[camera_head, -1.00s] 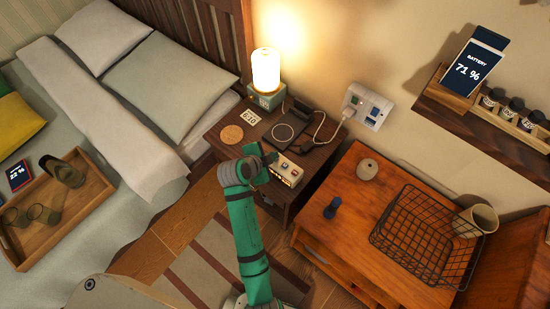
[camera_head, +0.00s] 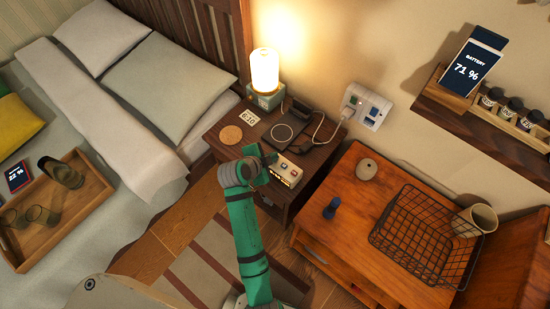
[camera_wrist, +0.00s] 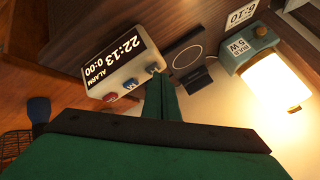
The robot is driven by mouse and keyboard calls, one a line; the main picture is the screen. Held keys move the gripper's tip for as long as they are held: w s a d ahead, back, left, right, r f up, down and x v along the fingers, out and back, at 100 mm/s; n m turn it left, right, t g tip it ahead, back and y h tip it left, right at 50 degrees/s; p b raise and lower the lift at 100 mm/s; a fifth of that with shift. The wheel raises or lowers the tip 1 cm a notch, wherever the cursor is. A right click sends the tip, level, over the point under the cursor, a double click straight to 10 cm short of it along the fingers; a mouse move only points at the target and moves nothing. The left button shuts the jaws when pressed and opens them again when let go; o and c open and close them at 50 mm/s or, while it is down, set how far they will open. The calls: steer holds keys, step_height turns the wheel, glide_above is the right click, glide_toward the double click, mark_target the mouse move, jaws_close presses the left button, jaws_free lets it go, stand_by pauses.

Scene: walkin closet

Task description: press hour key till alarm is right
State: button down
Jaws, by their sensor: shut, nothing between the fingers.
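The alarm clock (camera_head: 285,171) is a small cream box on the nightstand, with coloured keys on top. In the wrist view its dark display (camera_wrist: 113,63) reads 22:13 above 0:00, with the word ALARM. A red key (camera_wrist: 110,97), a blue key (camera_wrist: 130,85) and a further key (camera_wrist: 153,68) line its top. My gripper (camera_wrist: 160,78) is shut and empty, its tips at the end key by the lamp side; I cannot tell whether they touch it. A white card (camera_head: 249,117) reads 6:10 and also shows in the wrist view (camera_wrist: 240,14).
A lit lamp (camera_head: 265,75), a round coaster (camera_head: 231,135) and a dark charging pad (camera_head: 282,132) with a cable share the nightstand (camera_head: 222,152). A wooden cabinet (camera_head: 340,185) with a wire basket (camera_head: 425,235) stands to the right. The bed is at left.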

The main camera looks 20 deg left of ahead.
steer(key=shift+f, duration=0.15)
stand_by(0.3)
steer(key=shift+s+a+r, duration=0.1)
steer(key=shift+s+r, duration=0.05)
steer(key=shift+r, duration=0.7)
steer(key=r, duration=0.5)
steer(key=shift+d, duration=0.2)
steer(key=shift+a, duration=0.25)
stand_by(2.0)
